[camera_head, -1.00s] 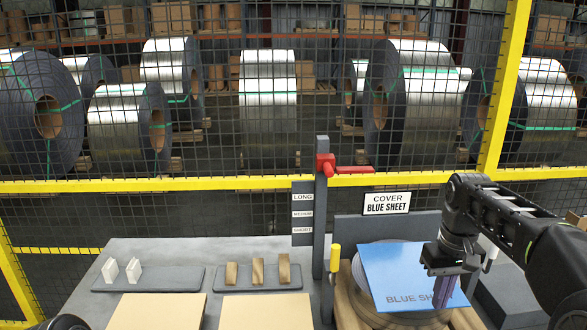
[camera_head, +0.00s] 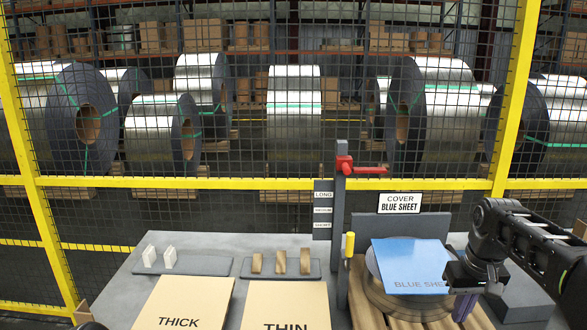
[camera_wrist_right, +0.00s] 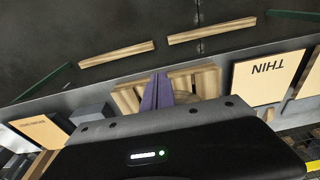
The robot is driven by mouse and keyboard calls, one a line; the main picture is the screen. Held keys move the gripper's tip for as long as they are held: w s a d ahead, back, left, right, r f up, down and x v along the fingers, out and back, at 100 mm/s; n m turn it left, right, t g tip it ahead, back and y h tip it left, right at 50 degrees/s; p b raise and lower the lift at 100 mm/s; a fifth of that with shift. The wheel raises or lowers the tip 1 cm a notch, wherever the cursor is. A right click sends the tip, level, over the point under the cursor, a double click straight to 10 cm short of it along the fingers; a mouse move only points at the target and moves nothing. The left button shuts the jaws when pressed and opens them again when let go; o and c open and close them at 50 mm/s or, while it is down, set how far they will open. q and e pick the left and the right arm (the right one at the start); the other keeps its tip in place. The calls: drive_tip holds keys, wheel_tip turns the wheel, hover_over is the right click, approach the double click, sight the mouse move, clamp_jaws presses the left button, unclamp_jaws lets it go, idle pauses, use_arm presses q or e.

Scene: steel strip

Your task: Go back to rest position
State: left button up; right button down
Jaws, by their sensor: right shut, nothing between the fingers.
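The blue sheet (camera_head: 405,262) lies over the round steel strip coil (camera_head: 408,302) on a wooden pallet (camera_head: 362,308), under the "COVER BLUE SHEET" sign (camera_head: 400,203). My right gripper (camera_head: 462,306), with purple fingers, is at the right edge of the sheet in the head view, and partly hides its lettering. Whether it touches the sheet cannot be told. In the wrist view its fingers (camera_wrist_right: 157,92) are together and empty. My left gripper is not in view; only a dark piece shows at the bottom left of the head view.
Cardboard panels marked THICK (camera_head: 182,300) and THIN (camera_head: 285,302) lie on the grey table. Behind them are trays with white pieces (camera_head: 160,257) and wooden blocks (camera_head: 281,262). A post with a red clamp (camera_head: 345,166) stands beside the pallet. A yellow-framed mesh fence (camera_head: 250,184) closes the back.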

drive_tip(key=w+a+f+t, duration=0.3)
drive_tip(key=w+a+f, duration=0.3)
drive_tip(key=f, duration=0.1)
drive_tip(key=s+a+f+y, duration=0.1)
drive_tip(key=s+a+f, duration=0.1)
drive_tip(key=a+f, duration=0.35)
drive_tip(key=s+a+f+y, duration=0.1)
drive_tip(key=s+a+f, duration=0.2)
drive_tip(key=f, duration=0.5)
drive_tip(key=s+a+f+y, duration=0.1)
drive_tip(key=s+a+f, duration=0.1)
drive_tip(key=a+f, duration=0.35)
drive_tip(key=s+a+f+g, duration=0.1)
drive_tip(key=s+a+f, duration=0.1)
drive_tip(key=s+f, duration=0.3)
drive_tip(key=s+a+f+m+g, duration=0.1)
drive_tip(key=s+a+f, duration=0.2)
drive_tip(key=s, duration=1)
drive_tip(key=s+a+f+g+y, duration=0.1)
drive_tip(key=s+a+f+g, duration=0.1)
drive_tip(key=s+f, duration=0.4)
drive_tip(key=s, duration=0.2)
drive_tip(key=shift+s+a+f, duration=0.35)
drive_tip(key=shift+s, duration=0.05)
drive_tip(key=shift+w, duration=0.1)
